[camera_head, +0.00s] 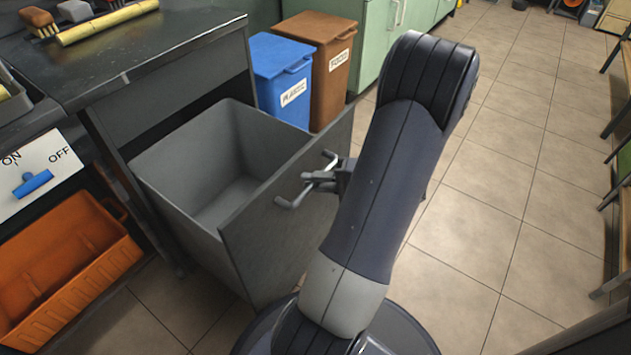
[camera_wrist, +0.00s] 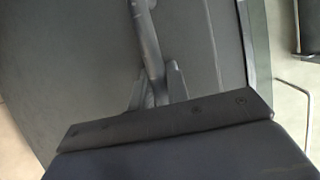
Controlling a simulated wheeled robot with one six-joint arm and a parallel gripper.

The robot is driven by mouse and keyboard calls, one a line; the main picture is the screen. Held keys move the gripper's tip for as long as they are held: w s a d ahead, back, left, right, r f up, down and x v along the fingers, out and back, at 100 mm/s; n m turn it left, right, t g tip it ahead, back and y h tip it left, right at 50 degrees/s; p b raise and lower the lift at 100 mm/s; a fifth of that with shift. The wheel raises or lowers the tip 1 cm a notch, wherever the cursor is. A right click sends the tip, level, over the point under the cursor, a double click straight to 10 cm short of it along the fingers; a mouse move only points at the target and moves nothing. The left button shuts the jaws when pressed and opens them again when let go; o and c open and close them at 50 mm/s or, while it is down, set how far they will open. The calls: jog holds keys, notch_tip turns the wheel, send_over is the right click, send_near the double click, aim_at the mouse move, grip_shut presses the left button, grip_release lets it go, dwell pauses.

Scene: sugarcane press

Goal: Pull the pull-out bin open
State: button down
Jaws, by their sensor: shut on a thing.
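The pull-out bin (camera_head: 165,165) is a grey open-topped box standing out from under the dark counter in the head view. Its inside is empty as far as I see. Its flat grey front panel (camera_head: 270,240) faces my arm and carries a metal bar handle (camera_head: 290,200). My gripper (camera_head: 325,181) is shut on the middle of the handle. In the wrist view the handle (camera_wrist: 145,35) runs up from between my gripper's fingers (camera_wrist: 158,88), with the front panel (camera_wrist: 80,60) behind. My arm hides part of the panel's right side.
A blue bin (camera_head: 282,75) and a brown bin (camera_head: 325,60) stand just behind the pull-out bin. An orange crate (camera_head: 65,265) and an ON/OFF switch (camera_head: 35,183) are at left. The counter (camera_head: 150,45) is above. Tiled floor (camera_head: 500,180) at right is clear.

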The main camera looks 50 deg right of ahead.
dwell(0.3)
jog(key=c, duration=1.6)
grip_release()
jog(key=shift+c, duration=0.2)
jog(key=p+v, duration=0.2)
jog(key=v, duration=0.9)
jog(key=shift+p, duration=0.35)
jog(key=shift+f, duration=0.1)
jog(key=shift+b+x, duration=1.35)
jog(key=shift+x, duration=4.2)
